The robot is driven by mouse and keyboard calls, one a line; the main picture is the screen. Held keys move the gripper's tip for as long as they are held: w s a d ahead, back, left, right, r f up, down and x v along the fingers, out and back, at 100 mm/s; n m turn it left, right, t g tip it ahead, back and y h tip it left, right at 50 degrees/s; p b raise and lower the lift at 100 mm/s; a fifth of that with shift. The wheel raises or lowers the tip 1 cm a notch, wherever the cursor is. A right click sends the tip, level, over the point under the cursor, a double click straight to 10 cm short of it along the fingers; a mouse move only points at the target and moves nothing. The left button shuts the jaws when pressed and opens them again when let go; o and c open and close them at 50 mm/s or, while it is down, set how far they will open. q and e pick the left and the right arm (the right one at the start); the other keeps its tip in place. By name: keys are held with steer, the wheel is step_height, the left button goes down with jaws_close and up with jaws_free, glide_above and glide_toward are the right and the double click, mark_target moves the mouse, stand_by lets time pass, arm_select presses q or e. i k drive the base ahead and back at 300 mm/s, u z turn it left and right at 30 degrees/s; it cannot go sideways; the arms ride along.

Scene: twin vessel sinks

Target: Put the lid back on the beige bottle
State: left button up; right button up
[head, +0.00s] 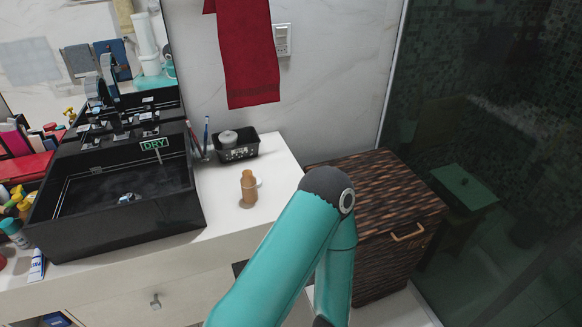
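The beige bottle (248,190) stands upright on the white counter (222,205), to the right of the black sink. Its top is narrower than its body; I cannot tell if that top is open. A small pale round shape (258,182) shows just behind its right side; it may be the lid, but it is too small to be sure. One of my teal arms rises from the bottom and bends at a dark grey joint to the right of the bottle, with a gap between. Neither of my grippers is in view.
A black vessel sink (120,215) fills the counter's left. A black caddy (236,150) stands behind the bottle. A brown woven hamper (385,205) stands right of the counter. A red towel (245,55) hangs above. The counter around the bottle is clear.

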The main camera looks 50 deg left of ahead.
mark_target(249, 181)
steer(key=z, duration=0.1)
steer(key=i, duration=1.4)
steer(key=u, duration=1.35)
steer(key=i, duration=0.2)
steer(key=u, duration=2.3)
steer(key=k, duration=0.6)
steer(key=u, duration=0.25)
steer(key=i, duration=0.55)
steer(key=u, duration=0.45)
